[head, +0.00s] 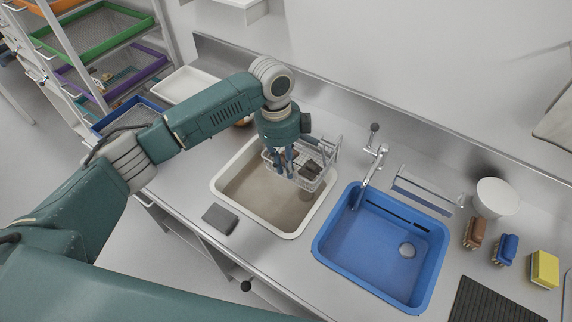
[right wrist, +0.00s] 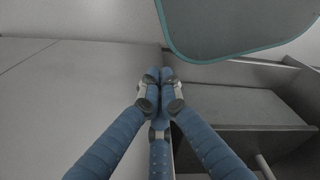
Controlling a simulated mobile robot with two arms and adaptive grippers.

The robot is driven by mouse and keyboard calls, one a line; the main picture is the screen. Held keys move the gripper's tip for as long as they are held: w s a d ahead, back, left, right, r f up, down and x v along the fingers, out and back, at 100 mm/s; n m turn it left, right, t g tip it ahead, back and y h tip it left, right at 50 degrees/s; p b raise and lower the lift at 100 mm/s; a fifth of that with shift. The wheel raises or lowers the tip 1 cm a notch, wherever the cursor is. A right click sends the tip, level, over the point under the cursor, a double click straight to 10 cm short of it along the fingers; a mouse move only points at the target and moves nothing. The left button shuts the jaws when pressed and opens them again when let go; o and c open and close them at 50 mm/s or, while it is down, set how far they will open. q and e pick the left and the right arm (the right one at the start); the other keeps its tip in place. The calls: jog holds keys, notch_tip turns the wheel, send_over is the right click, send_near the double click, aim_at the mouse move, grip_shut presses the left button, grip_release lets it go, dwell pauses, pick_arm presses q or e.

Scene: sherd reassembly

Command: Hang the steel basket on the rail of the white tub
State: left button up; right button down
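The steel basket (head: 312,181) is a wire basket with dark brown pieces in it. In the head view it is at the back right part of the white tub (head: 254,219), over the tub's inside near its right rim. I cannot tell whether the basket rests on the rail or hangs free. The tub holds murky brownish water. My left gripper (head: 281,168) points down at the basket's left end, its fingers overlapping the wire there. Whether they are closed on it is hidden. My right gripper (right wrist: 160,76) has its fingertips together with nothing between them, away from the tub.
A blue tub (head: 340,262) stands right of the white tub, by a tap (head: 375,160). Brushes (head: 474,233), a yellow sponge (head: 544,268), a white pot (head: 496,198) and a dark mat (head: 492,303) lie further right. A grey pad (head: 220,218) lies in front of the white tub.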

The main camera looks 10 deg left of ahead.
pick_arm(q)
jog(key=shift+o, duration=0.5)
jog(key=shift+s, duration=0.1)
notch_tip(320, 180, up, 12)
jog(key=a, duration=0.1)
jog(key=shift+w+a, duration=0.2)
